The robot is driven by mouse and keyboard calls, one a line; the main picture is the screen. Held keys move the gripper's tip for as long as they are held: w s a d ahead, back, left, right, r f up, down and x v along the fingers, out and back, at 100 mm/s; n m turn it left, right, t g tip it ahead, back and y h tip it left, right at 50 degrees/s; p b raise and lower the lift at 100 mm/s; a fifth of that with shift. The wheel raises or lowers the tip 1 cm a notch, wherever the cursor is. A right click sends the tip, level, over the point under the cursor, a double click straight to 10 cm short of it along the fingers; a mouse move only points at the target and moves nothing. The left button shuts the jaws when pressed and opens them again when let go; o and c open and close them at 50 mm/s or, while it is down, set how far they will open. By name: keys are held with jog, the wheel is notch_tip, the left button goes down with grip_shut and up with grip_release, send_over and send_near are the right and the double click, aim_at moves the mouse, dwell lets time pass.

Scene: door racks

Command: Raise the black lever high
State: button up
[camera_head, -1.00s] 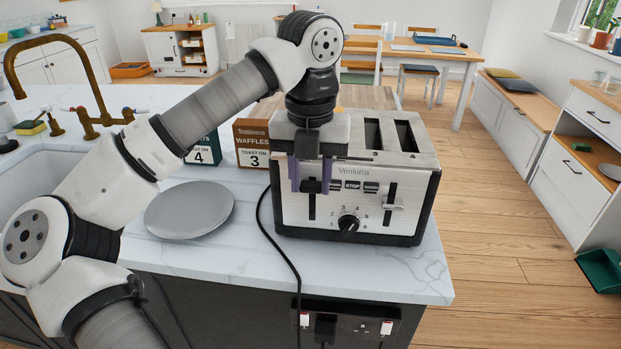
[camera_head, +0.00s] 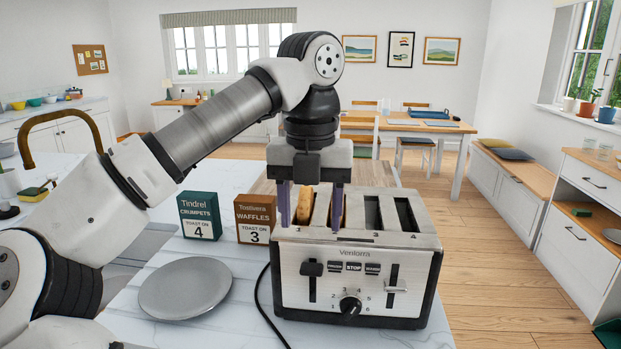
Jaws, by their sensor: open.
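The black lever (camera_head: 312,268) is on the left of the toaster's front. It sits near the top of its vertical slot, level with the row of buttons. The toaster (camera_head: 366,270) is silver with black ends and stands on the counter. A browned slice (camera_head: 304,204) stands up out of its left slots, seen between my fingers. My gripper (camera_head: 311,226) points down, open, with its purple fingers apart above the lever. It does not touch the lever; its exact depth over the toaster's front top edge is unclear.
A pale lever (camera_head: 396,287) sits lower in the right slot, and a black dial (camera_head: 350,305) is between them. A black cord (camera_head: 262,306) runs beside the toaster.

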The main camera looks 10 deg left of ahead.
notch_tip(320, 180, up, 6)
jog(key=shift+f+p, duration=0.2)
jog(key=shift+p, duration=0.35)
